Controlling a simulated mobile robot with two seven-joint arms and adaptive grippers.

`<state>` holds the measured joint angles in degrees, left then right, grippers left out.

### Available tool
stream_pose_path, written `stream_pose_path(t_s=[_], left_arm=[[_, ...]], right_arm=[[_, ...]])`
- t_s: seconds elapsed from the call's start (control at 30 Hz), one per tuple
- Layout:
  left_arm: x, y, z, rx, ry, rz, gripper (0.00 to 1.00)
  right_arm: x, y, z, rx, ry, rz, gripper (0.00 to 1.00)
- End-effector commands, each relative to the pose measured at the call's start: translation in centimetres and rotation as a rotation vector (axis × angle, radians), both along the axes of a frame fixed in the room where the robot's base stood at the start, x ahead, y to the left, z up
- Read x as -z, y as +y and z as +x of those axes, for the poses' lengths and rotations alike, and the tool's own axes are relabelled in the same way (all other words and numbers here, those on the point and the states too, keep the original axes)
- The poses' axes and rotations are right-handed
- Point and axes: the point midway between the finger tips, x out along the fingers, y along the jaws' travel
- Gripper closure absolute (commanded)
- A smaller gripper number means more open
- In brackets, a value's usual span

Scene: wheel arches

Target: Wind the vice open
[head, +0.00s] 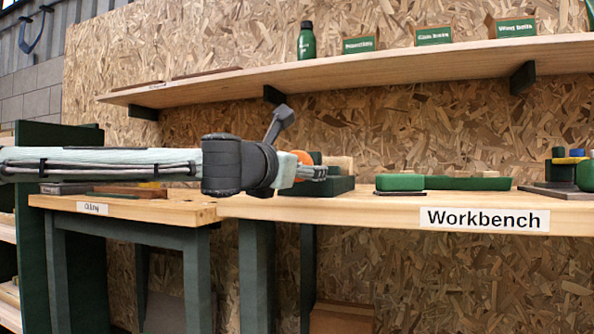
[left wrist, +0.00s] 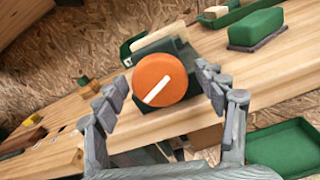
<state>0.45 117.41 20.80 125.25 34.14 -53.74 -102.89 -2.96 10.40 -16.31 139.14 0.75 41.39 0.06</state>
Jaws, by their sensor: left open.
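The vice (head: 336,184) is a dark green block at the left end of the workbench top. Its round orange knob with a white line (left wrist: 160,80) faces the camera in the left wrist view; the line runs diagonally. In the head view the knob (head: 287,171) is partly hidden behind my left gripper (head: 316,173). My left gripper (left wrist: 162,75) is open, with one finger on each side of the knob and visible gaps on both sides. The vice body (left wrist: 178,52) shows behind the knob, with a pale wooden piece at its top. My right gripper is in neither view.
The workbench (head: 400,208) carries a green tray (head: 468,183) and a green block (head: 400,182) right of the vice. A lower oiling table (head: 160,210) stands to the left. A shelf (head: 370,76) with a green bottle (head: 306,42) runs above.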

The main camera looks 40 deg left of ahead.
Motion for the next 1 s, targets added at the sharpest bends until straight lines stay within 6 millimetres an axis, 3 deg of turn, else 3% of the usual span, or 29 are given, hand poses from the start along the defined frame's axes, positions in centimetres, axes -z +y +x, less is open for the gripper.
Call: stream_pose_path(t_s=[0.27, 0.7, 1.0], left_arm=[[-0.06, 0.04, 0.20, 0.000, -0.001, -0.001, 0.29], [-0.03, 0.04, 0.17, 0.000, 0.000, -0.001, 0.79], [-0.09, 0.05, 0.16, 0.000, -0.010, -0.047, 0.79]], right_arm=[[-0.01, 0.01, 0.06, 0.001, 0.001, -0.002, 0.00], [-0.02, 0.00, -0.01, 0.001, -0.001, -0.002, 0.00], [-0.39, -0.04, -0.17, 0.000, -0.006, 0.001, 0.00]])
